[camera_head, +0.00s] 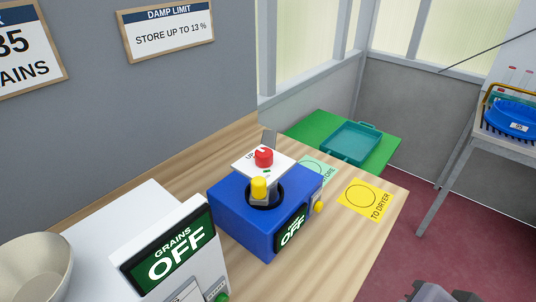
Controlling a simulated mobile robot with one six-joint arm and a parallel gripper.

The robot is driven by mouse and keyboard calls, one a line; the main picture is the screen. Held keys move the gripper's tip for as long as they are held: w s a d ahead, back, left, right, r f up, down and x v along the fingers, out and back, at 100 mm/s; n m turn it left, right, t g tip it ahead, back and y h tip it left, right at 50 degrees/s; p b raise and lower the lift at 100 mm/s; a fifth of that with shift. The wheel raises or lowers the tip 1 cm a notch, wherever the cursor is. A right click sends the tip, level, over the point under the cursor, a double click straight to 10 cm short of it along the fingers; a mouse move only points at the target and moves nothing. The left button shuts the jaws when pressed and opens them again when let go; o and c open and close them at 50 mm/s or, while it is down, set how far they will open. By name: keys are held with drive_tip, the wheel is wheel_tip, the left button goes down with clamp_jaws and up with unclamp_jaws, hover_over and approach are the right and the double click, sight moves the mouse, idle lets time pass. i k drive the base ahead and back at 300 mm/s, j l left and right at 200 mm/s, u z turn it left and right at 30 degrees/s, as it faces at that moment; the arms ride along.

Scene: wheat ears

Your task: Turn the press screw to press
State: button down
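A blue meter box (240,224) stands on the wooden bench, with a dark "OFF" screen (291,231) and a yellow knob (319,208) on its right face. A yellow-topped piece (259,188) stands upright in the dark round opening on its top. A red knob (264,157) sits on a white plate (247,167) just behind it. I cannot tell for certain which knob is the press screw. My gripper (444,292) shows only as dark grey tips at the bottom edge, right of the bench and well apart from the box. Its opening is not clear.
A white grain counter (150,225) reading "OFF" and a beige bowl (36,268) stand at left. A yellow "TO DRYER" card (378,194) and a green card (319,171) lie beside the box. A teal tray (351,142) lies beyond; a blue dish (512,116) stands far right.

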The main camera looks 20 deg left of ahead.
sight(263, 156)
drive_tip(key=u, duration=1.25)
